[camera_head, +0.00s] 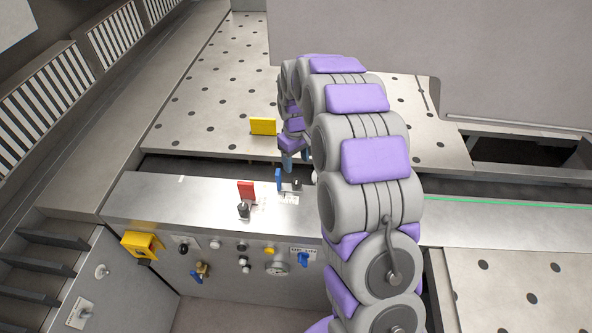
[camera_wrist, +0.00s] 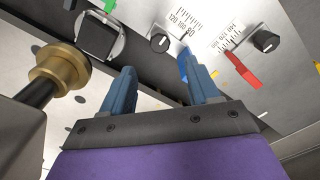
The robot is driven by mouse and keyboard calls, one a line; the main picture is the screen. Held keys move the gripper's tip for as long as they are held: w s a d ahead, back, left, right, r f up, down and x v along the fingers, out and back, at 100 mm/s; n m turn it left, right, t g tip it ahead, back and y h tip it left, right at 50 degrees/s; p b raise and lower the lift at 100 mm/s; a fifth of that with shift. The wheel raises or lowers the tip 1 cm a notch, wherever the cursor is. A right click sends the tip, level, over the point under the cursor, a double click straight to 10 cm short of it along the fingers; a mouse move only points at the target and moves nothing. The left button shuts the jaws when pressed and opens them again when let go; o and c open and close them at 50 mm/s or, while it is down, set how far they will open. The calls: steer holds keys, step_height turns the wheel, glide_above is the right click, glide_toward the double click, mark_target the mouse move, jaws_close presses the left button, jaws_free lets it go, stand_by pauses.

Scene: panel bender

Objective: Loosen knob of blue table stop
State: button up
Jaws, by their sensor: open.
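The blue table stop (camera_head: 279,179) stands upright on the metal ledge in the head view. Its small black knob (camera_head: 297,183) sits just right of it, near my arm. In the wrist view, the blue stop (camera_wrist: 184,64) is partly hidden behind my right finger. The black knob (camera_wrist: 160,42), with a pale mark, sits by a printed scale, beyond the fingertips. My gripper (camera_wrist: 160,76) is open, with two blue fingers spread and nothing between them. In the head view, my gripper (camera_head: 291,160) hangs above the ledge, just behind the blue stop, apart from the knob as far as I can tell.
A red stop (camera_head: 246,189) with its own black knob (camera_head: 243,208) stands left of the blue one. A yellow block (camera_head: 263,126) stands on the perforated table behind. In the wrist view, a brass-coloured cylinder (camera_wrist: 60,68) lies close to the left finger.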

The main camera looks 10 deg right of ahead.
step_height(320, 180, up, 8)
steer(key=shift+f, duration=0.2)
stand_by(0.4)
steer(key=s+r+m+b, duration=0.1)
steer(key=s+r, duration=0.2)
steer(key=s, duration=0.7)
steer(key=s+r+m+b, duration=0.1)
steer(key=s+r, duration=0.1)
steer(key=s, duration=0.8)
steer(key=s+f+m+g+b, duration=0.1)
steer(key=s, duration=1)
steer(key=s+f+m+b, duration=0.1)
steer(key=s+f+m, duration=0.1)
steer(key=s, duration=0.9)
steer(key=shift+s+f+m+g, duration=0.2)
steer(key=shift+f+m+g, duration=0.1)
steer(key=shift+g, duration=0.1)
